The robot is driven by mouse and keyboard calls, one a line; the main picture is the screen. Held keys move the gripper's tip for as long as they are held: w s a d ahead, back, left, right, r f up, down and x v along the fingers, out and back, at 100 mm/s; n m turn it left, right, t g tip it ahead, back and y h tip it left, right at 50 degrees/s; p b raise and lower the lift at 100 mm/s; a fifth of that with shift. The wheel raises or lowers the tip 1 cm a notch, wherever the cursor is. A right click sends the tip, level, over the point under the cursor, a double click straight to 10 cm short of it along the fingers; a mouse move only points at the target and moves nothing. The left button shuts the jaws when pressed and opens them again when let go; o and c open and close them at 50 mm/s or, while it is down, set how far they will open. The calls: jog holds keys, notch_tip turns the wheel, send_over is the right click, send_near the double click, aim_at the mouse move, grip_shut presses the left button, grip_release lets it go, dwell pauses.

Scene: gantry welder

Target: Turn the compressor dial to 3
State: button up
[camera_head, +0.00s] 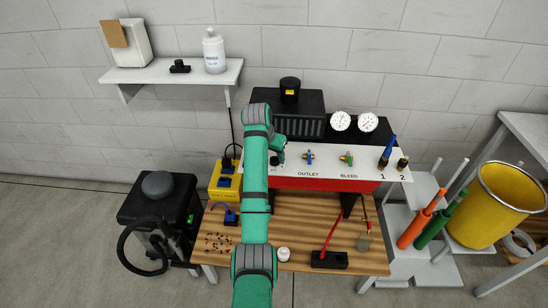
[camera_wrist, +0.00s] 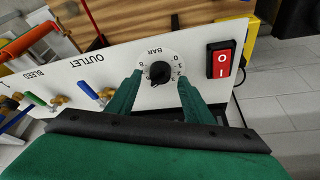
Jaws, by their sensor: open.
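The compressor has a white front panel (camera_head: 325,165) over a red body (camera_head: 330,185), standing on a wooden bench. In the wrist view the panel is upside down. Its dial (camera_wrist: 160,72) is a black knob on a round white scale marked BAR, with numbers around the rim. I cannot tell for sure which number the knob points to. My gripper (camera_wrist: 159,78) is open, with its green fingers on either side of the dial; contact with the knob is not clear. In the head view my arm hides the dial, and my gripper (camera_head: 278,154) is at the panel's left part.
A red rocker switch (camera_wrist: 222,60) is beside the dial. Valves with blue (camera_head: 309,155) and green (camera_head: 347,157) handles stick out along the panel, with two gauges (camera_head: 340,121) above. The wooden bench (camera_head: 290,264) holds a red-handled tool and small parts.

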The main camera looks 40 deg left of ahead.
jog(key=shift+x, duration=0.9)
jog(key=c, duration=1)
jog(key=shift+c, duration=0.2)
